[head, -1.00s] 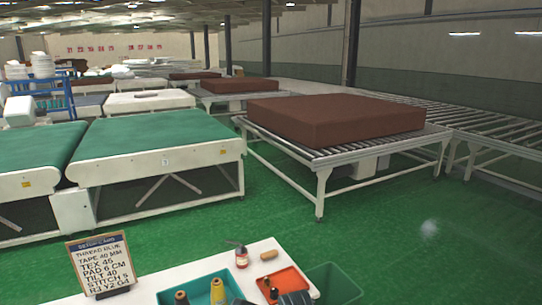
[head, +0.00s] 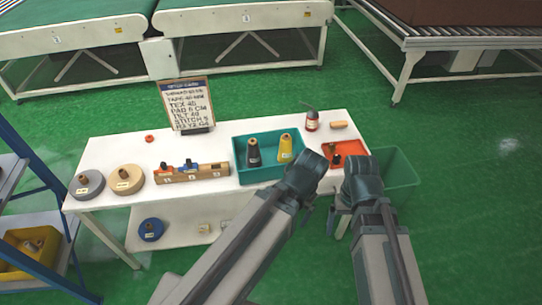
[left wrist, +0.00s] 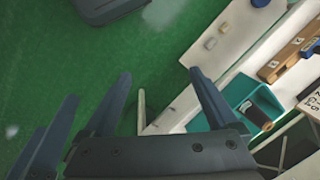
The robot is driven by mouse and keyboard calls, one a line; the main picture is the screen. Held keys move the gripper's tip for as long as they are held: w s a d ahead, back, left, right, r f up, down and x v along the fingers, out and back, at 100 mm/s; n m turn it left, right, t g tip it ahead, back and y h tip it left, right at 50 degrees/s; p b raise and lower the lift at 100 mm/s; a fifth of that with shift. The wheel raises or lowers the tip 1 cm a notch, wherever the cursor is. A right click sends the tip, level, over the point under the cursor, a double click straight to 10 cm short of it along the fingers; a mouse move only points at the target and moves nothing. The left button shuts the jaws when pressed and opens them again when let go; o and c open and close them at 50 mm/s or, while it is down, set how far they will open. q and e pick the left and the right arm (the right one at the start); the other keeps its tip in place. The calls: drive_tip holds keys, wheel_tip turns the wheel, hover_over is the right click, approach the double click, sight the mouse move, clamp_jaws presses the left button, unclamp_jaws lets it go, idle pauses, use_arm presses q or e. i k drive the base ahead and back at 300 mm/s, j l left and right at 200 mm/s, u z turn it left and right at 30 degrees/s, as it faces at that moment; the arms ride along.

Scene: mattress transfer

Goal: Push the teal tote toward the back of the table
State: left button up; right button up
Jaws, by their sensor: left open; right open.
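The teal tote (head: 262,178) stands on the white table, right of its middle. A dark spool (head: 254,155) and a yellow spool (head: 286,149) stand in it. My left gripper (head: 308,167) is at the tote's front right corner and hides part of it; I cannot tell whether they touch. In the left wrist view the open, empty left fingers (left wrist: 159,74) spread over the floor and table edge, with part of the tote (left wrist: 262,98) beside the right finger. My right gripper (head: 361,168) is open near the orange tray, right of the tote.
An orange tray (head: 352,147), red bottle (head: 311,121) and tan block (head: 339,125) are right of the tote. A wooden spool rack (head: 205,172) is on its left, a setup card (head: 187,105) behind left. A green bin (head: 403,172) stands beyond the table's right end.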

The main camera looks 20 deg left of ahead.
sight(270, 169)
drive_tip(key=i, duration=0.5)
drive_tip(key=i+j+z, duration=0.15)
drive_tip(key=i, duration=0.35)
